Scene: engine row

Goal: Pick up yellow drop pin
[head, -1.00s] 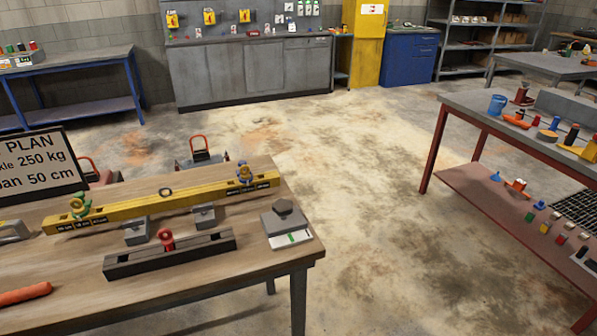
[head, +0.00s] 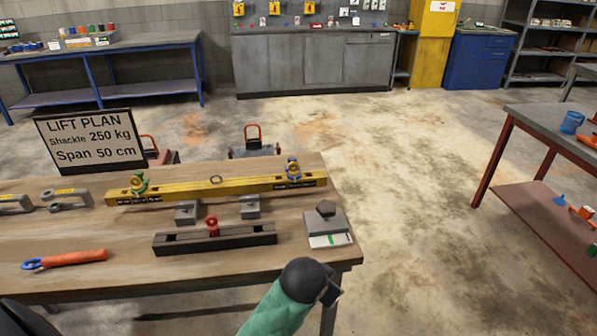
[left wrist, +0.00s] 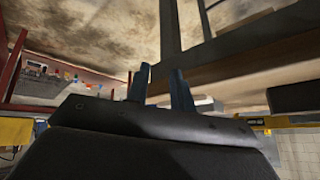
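I cannot make out a yellow drop pin in either view. On the wooden table, a yellow beam (head: 220,189) carries a green shackle (head: 139,185) at its left end and a blue shackle (head: 293,169) at its right. A red pin-like piece (head: 212,226) stands in a dark rail (head: 215,239) in front of it. My left gripper (left wrist: 161,84) shows in the left wrist view with its two bluish fingers apart and nothing between them. No fingers of either gripper show in the head view; part of my green-sleeved arm is at the bottom.
A sign (head: 90,140) stands at the table's left; an orange-handled tool (head: 65,259) lies at its front. A grey block device (head: 328,226) sits near the right corner. A red-legged bench (head: 545,128) is at right. Open floor (head: 410,200) lies between.

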